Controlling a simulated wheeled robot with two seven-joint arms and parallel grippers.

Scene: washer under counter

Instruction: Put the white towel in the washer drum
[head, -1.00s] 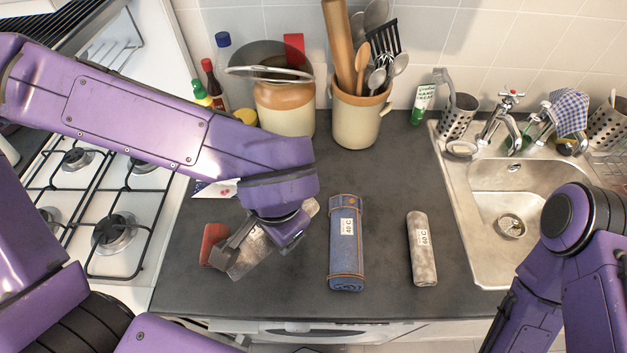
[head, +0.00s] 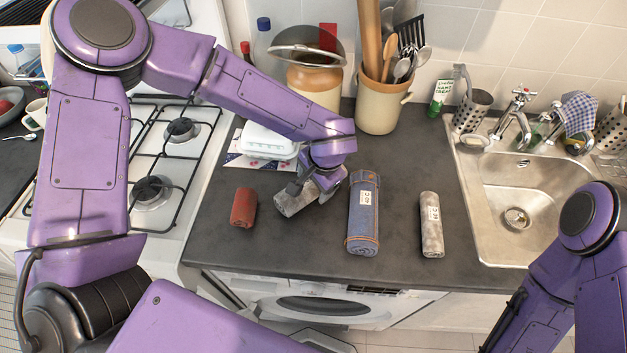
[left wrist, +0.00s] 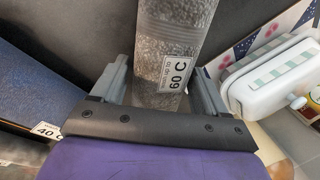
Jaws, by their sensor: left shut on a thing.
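Two rolled, speckled grey-white towels are in the head view. One towel (head: 297,200) is held in my left gripper (head: 316,192), low over the counter between a red roll and a blue roll. In the left wrist view this towel (left wrist: 172,40) lies between the two fingers, with a "60 C" label facing the camera. The other grey-white towel (head: 431,235) lies on the counter to the right of the blue roll. The washer (head: 325,308) is under the counter's front edge, seen steeply from above; its drum inside is hidden. My right gripper is not in view.
A red roll (head: 243,207) and a blue roll (head: 364,220) flank the held towel. A white box (head: 268,140), crocks (head: 380,105) and bottles stand behind. The hob (head: 150,190) is left, the sink (head: 520,200) right. Bare counter lies in front.

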